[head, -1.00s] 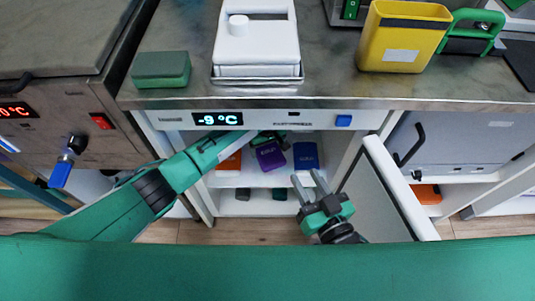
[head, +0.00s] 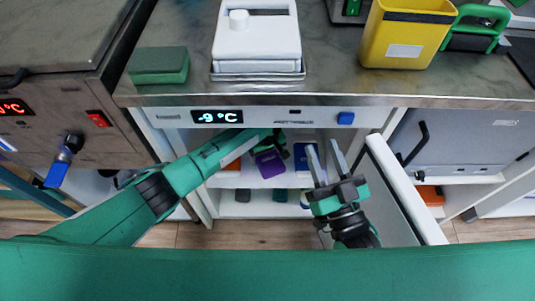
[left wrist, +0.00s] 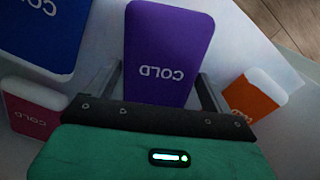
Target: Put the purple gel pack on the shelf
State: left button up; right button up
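The purple gel pack (head: 269,164) is inside the open cold unit under the counter, in front of its upper shelf (head: 232,182). In the left wrist view the purple gel pack (left wrist: 165,50), marked COLD, stands between the fingers of my left gripper (left wrist: 160,75), with the fingertips against its two side edges. In the head view my left gripper (head: 276,143) reaches in under the display panel and is partly hidden. My right gripper (head: 323,150) is open and empty, in front of the unit beside its open door.
A blue pack (head: 301,156) and an orange pack (head: 233,165) flank the purple one; a pink pack (left wrist: 34,108) shows in the wrist view. Darker packs (head: 243,195) lie lower. The open door (head: 402,190) stands at right. The counter edge (head: 300,100) overhangs.

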aim_at(267, 156)
pick_arm(q)
jog(key=shift+o, duration=1.2)
jog(key=shift+r, duration=0.1)
jog(key=shift+r, duration=0.2)
notch_tip(267, 156, up, 6)
jog(key=p, duration=0.2)
jog(key=shift+r+p, duration=0.15)
jog(key=shift+p, duration=0.15)
jog(key=shift+r, duration=0.4)
pick_arm(e)
jog(key=s+a+f+g, duration=0.1)
jog(key=s+f+g, duration=0.1)
jog(key=f, duration=0.4)
jog(key=s+a+f+g, duration=0.1)
jog(key=s+f+g, duration=0.1)
jog(key=f+g, duration=0.3)
jog(key=shift+s+a+f+g+h, duration=0.3)
jog(key=shift+a+f+h, duration=0.05)
jog(key=shift+h, duration=0.05)
